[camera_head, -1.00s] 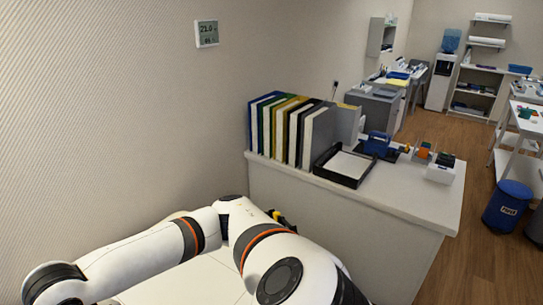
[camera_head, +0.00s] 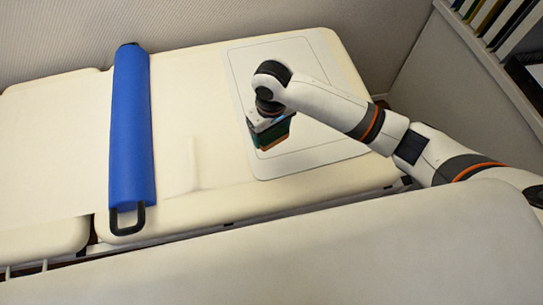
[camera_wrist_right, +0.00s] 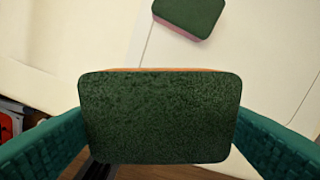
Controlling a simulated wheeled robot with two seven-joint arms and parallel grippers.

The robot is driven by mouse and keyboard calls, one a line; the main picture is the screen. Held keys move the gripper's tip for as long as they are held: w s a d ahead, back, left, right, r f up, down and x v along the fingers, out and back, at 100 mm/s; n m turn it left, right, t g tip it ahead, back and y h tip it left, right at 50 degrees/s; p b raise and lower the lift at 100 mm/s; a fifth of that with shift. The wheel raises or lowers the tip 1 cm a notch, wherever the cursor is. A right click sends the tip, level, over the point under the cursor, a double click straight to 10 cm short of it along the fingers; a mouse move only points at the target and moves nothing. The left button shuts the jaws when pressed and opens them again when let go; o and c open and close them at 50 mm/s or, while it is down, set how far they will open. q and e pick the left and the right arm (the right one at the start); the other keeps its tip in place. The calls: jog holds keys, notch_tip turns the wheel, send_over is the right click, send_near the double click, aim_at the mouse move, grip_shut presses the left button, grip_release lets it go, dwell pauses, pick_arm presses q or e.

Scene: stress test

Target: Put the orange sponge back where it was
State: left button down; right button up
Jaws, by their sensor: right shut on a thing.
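My right gripper (camera_head: 270,128) is shut on the orange sponge (camera_wrist_right: 160,118), gripping it by two opposite sides between teal fingers. In the right wrist view the sponge's dark green scouring face fills the middle, with a thin orange edge along its far side. In the head view the gripper hangs over the left part of a white board (camera_head: 330,125); I cannot tell whether the sponge touches it. A second sponge (camera_wrist_right: 190,15), green on top with a pink body, lies beyond the held one in the wrist view. I cannot make it out in the head view. My left gripper is not in view.
The board lies on a cream padded couch (camera_head: 205,90). A long blue roll (camera_head: 132,120) lies across the couch to the left. The right part of the board is clear beneath my right arm. A counter with binders (camera_head: 505,30) stands at the upper right.

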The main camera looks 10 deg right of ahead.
send_over(271, 157)
notch_tip(271, 157, down, 6)
jog(key=shift+d+r, duration=0.1)
jog(key=shift+f, duration=2.25)
jog(key=shift+f, duration=0.1)
jog(key=o, duration=1)
jog(key=shift+c, duration=0.2)
notch_tip(271, 157, up, 12)
jog(key=shift+r, duration=0.15)
jog(key=shift+s, duration=0.1)
